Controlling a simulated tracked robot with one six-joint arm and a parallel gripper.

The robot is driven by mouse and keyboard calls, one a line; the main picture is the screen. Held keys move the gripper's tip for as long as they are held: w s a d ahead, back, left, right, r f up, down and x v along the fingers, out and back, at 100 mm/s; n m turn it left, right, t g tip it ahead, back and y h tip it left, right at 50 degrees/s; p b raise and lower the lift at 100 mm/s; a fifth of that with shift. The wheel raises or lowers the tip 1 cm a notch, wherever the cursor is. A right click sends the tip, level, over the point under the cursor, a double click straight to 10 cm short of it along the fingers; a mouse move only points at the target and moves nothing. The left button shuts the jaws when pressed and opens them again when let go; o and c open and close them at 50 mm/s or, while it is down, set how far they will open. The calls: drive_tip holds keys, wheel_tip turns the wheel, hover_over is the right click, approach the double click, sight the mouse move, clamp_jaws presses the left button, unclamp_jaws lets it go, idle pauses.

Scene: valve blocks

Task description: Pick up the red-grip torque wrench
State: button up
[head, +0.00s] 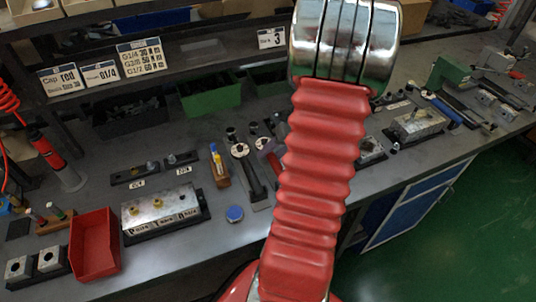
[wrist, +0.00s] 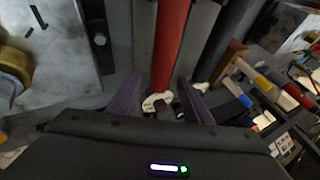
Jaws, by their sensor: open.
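The red-grip torque wrench shows in the wrist view, its red grip (wrist: 171,45) running from the top edge down to a pale round head partly hidden between my fingers. My gripper (wrist: 160,80) is open, one finger on each side of the wrench in the picture. I cannot tell whether the fingers are level with it or above it, or touch it.
A dark-handled wrench (wrist: 229,42) lies close beside the red one; it also shows in the head view (head: 242,158). A yellow-and-blue screwdriver (head: 218,160) stands left of it. A valve block (head: 160,211), a red bin (head: 95,245) and a blue cap (head: 235,214) are on the bench.

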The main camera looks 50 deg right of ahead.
drive_tip(key=shift+c, duration=0.6)
clamp_jaws()
drive_tip(key=shift+r, duration=0.2)
